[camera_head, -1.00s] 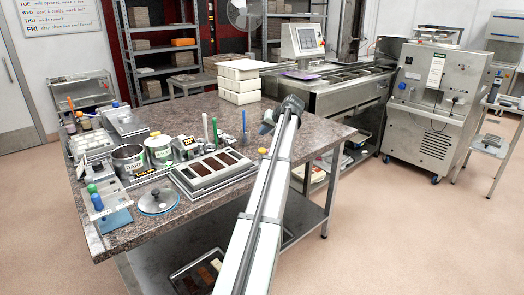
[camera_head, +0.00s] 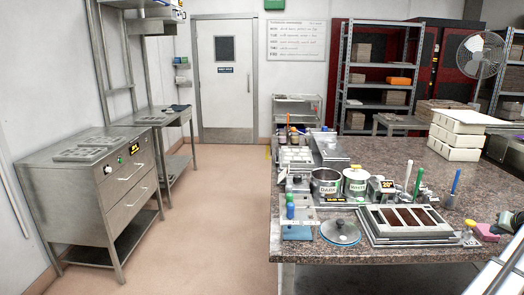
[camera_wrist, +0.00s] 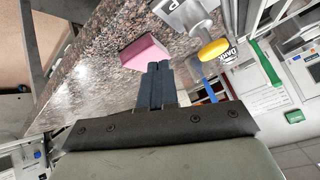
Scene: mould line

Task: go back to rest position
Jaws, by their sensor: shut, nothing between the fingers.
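My gripper (camera_wrist: 160,85) is in the wrist view with its two dark fingers together and nothing between them. The fingertips are close to a pink block (camera_wrist: 147,52) in the picture; I cannot tell whether they touch it. The pink block also shows in the head view (camera_head: 487,231) at the right end of the speckled worktop (camera_head: 400,165). In the head view a white arm link of mine shows at the lower right edge, and the gripper there is mostly cut off.
A mould tray (camera_head: 405,222) with brown bars, pots, a glass lid (camera_head: 340,232) and upright coloured handles crowd the worktop. White boxes (camera_head: 458,140) are stacked at the back right. A steel drawer cabinet (camera_head: 100,190) stands at the left. The floor (camera_head: 215,220) between is clear.

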